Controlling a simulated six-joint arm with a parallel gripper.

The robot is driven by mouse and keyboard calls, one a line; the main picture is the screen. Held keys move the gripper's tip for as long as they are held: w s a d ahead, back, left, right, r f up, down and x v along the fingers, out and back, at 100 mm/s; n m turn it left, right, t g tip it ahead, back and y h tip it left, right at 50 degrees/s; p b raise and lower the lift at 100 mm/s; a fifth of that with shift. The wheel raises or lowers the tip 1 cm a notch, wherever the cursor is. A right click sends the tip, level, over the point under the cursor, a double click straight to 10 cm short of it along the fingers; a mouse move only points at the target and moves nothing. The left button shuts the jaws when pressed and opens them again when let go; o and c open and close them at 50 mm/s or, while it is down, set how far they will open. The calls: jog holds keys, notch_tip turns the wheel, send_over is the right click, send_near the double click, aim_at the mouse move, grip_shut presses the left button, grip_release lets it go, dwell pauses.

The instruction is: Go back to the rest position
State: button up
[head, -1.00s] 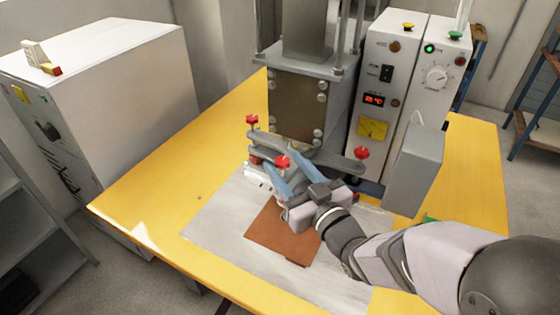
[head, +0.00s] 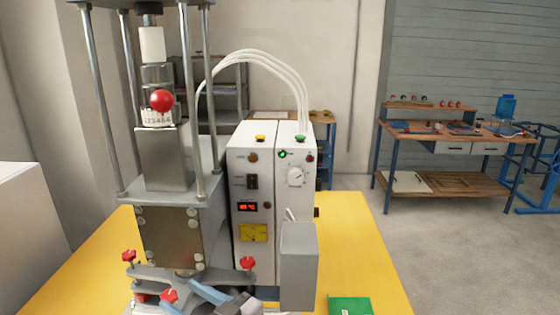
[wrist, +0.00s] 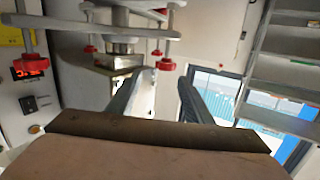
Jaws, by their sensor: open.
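My gripper (head: 212,296) is at the bottom edge of the head view, in front of the press's lower clamp fixture (head: 205,279) with its red knobs. Only part of it shows there; the rest of my arm is cut off by the frame edge. In the wrist view my gripper (wrist: 160,92) has its two long dark fingers apart, with nothing visible held between them. The clamp fixture, with several red knobs, also shows beyond the fingers in the wrist view (wrist: 125,38).
The welding press (head: 170,235) stands on the yellow table (head: 350,245). Beside it is the white control box (head: 252,170) with a lit display and a grey box (head: 298,265). A green item (head: 350,306) lies at the right. A workbench (head: 450,140) stands behind.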

jog(key=w+d+f+m+g+h, duration=0.1)
jog(key=d+f+m+h, duration=0.1)
jog(key=d+f+h, duration=0.65)
jog(key=w+d+f+m+h+p, duration=0.1)
jog(key=d+f+m+h, duration=0.15)
jog(key=d, duration=0.45)
jog(key=d+f+m+h, duration=0.1)
jog(key=d+f, duration=0.2)
jog(key=d, duration=0.5)
jog(key=s+d+m+g+h+p, duration=0.2)
jog(key=s+d+m+g, duration=0.3)
jog(key=s+d+g, duration=0.3)
jog(key=s+d, duration=0.3)
jog(key=s, duration=0.4)
jog(key=shift+s+d+p, duration=0.25)
jog(key=shift+d+p, duration=0.05)
jog(key=shift+p, duration=0.05)
